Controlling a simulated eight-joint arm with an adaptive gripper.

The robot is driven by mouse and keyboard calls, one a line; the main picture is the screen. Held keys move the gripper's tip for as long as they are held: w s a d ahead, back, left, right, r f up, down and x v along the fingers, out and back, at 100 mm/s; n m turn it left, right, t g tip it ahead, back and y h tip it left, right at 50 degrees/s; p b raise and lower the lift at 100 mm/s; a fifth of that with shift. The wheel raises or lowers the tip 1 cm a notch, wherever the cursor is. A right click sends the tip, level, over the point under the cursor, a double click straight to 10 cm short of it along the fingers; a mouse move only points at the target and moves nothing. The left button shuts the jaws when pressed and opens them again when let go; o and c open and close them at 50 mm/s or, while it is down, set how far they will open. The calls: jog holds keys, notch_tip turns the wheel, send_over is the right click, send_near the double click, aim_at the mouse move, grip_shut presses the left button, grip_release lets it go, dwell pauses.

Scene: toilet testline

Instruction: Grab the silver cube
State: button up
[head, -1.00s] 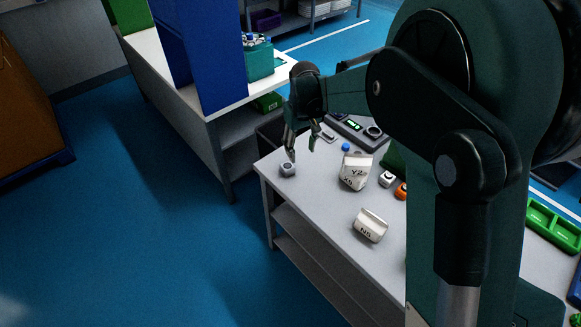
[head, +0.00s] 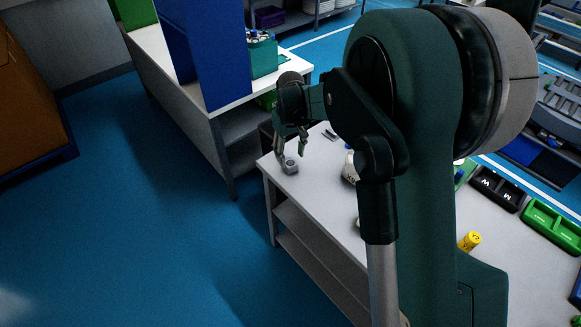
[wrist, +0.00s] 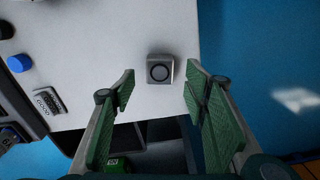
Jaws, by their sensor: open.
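The silver cube (head: 290,167) sits on the grey-white table near its far left corner in the head view. It is a small grey block with a dark round mark on its top face. In the wrist view the cube (wrist: 160,70) lies just beyond the fingertips, roughly centred between them and close to the table edge. My gripper (head: 292,150) is above the cube and points down at it. In the wrist view its two green-padded fingers (wrist: 160,92) are spread apart with nothing between them.
The table (wrist: 110,40) is clear right around the cube. A blue cap-like item (wrist: 19,63) and a dark device (wrist: 45,100) lie to the left in the wrist view. A white bench (head: 215,95) with a blue panel (head: 210,50) stands behind. A yellow cylinder (head: 469,241) stands at right.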

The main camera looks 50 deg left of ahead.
aim_at(290, 163)
jog(key=shift+f, duration=0.35)
jog(key=shift+f, duration=0.15)
jog(key=shift+a+f+b, duration=0.1)
jog(key=shift+f+b, duration=0.3)
jog(key=shift+f, duration=2.05)
jog(key=shift+c, duration=0.7)
jog(key=c, duration=0.9)
